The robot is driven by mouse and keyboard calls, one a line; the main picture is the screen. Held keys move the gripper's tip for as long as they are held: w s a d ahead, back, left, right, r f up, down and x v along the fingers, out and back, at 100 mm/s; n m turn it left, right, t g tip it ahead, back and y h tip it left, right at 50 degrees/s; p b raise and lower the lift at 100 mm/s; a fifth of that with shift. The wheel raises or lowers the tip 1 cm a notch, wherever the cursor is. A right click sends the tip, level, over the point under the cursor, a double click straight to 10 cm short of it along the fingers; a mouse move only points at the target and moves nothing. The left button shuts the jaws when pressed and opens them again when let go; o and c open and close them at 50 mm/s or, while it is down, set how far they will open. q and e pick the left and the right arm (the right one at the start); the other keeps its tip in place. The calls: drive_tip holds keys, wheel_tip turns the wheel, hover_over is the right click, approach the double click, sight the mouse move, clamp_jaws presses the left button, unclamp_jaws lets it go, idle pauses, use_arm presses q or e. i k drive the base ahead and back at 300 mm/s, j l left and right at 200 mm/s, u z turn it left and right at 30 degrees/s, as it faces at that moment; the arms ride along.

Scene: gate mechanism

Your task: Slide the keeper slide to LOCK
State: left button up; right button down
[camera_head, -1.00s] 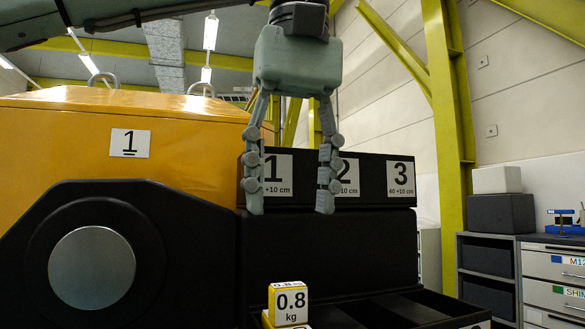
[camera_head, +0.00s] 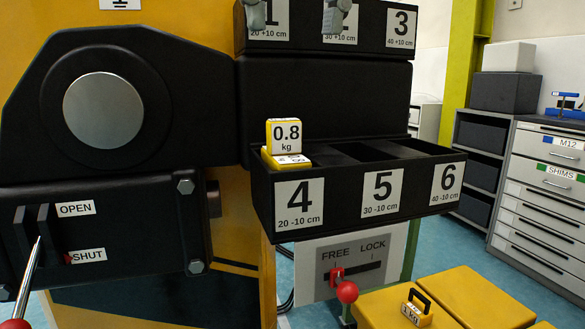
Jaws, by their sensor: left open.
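The keeper slide's grey plate (camera_head: 371,252) is low in the middle of the head view, marked FREE on the left and LOCK on the right. A red slide piece (camera_head: 337,276) sits at the FREE end of the dark slot. A red ball knob (camera_head: 347,291) shows just below and right of it; how the two join is unclear. My left gripper (camera_head: 296,16) shows only by its two fingertips at the top edge, in front of compartments 1 and 2. They are spread apart and empty, well above the slide. My right gripper is not in view.
A black tray (camera_head: 360,212) with compartments 4, 5 and 6 juts out above the plate; a 0.8 kg weight (camera_head: 285,137) stands in 4. Yellow blocks (camera_head: 470,300), one with a 1 kg weight (camera_head: 417,308), lie lower right. A metal lever (camera_head: 30,270) stands by OPEN/SHUT slots.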

sight(347, 291)
drive_tip(key=k+l, duration=0.2)
drive_tip(key=k, duration=0.25)
drive_tip(key=k+l, duration=0.25)
drive_tip(key=k, duration=0.15)
drive_tip(key=k+l, duration=0.2)
drive_tip(key=k, duration=0.25)
